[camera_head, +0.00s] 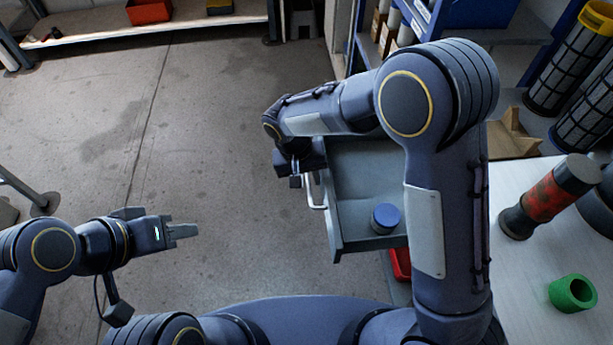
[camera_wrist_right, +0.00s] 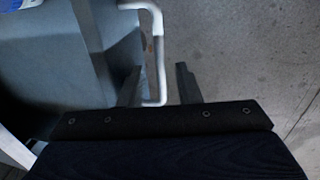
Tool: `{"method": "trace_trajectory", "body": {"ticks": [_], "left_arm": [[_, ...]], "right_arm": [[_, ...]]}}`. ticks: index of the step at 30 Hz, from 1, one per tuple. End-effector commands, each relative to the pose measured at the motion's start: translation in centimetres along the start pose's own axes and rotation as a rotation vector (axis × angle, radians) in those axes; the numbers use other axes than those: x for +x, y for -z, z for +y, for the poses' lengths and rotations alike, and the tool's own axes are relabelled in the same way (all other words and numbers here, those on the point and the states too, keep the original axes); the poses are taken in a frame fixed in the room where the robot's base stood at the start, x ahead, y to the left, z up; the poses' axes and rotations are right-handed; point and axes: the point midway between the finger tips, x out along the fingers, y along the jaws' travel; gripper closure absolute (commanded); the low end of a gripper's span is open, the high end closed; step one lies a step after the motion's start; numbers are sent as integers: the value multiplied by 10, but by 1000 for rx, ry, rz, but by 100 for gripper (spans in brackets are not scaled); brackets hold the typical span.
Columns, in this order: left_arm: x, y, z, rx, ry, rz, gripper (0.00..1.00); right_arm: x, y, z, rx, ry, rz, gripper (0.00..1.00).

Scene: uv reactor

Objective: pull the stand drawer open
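The stand drawer (camera_head: 345,226) is a grey open-topped box, standing well out from the stand over the floor. Its pale bent handle (camera_head: 313,190) is on the drawer's left-facing front. My right gripper (camera_head: 296,178) is at the handle, partly hidden by its own wrist. In the right wrist view its two dark fingers (camera_wrist_right: 158,85) are apart, one on each side of the handle bar (camera_wrist_right: 157,55), with visible gaps; it is not clamped. My left gripper (camera_head: 184,231) hangs empty over the floor at the left, its fingers close together.
A blue round cap (camera_head: 385,217) sits in the drawer. A red bin (camera_head: 400,262) shows below it. The white tabletop at right holds a red-and-black cylinder (camera_head: 548,197) and a green ring (camera_head: 572,293). The floor left of the drawer is clear.

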Motion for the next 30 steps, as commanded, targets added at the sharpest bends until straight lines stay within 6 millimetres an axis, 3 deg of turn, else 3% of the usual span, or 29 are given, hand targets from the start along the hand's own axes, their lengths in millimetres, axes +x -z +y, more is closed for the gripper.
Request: {"method": "trace_trajectory", "body": {"ticks": [5, 16, 30], "left_arm": [[-2, 1, 1, 0, 0, 0, 64], [-7, 4, 3, 0, 0, 0, 64], [-8, 4, 4, 0, 0, 0, 64]], "right_arm": [[-13, 1, 0, 0, 1, 3, 69], [-70, 1, 0, 0, 1, 3, 69], [-78, 0, 0, 0, 0, 0, 69]]}}
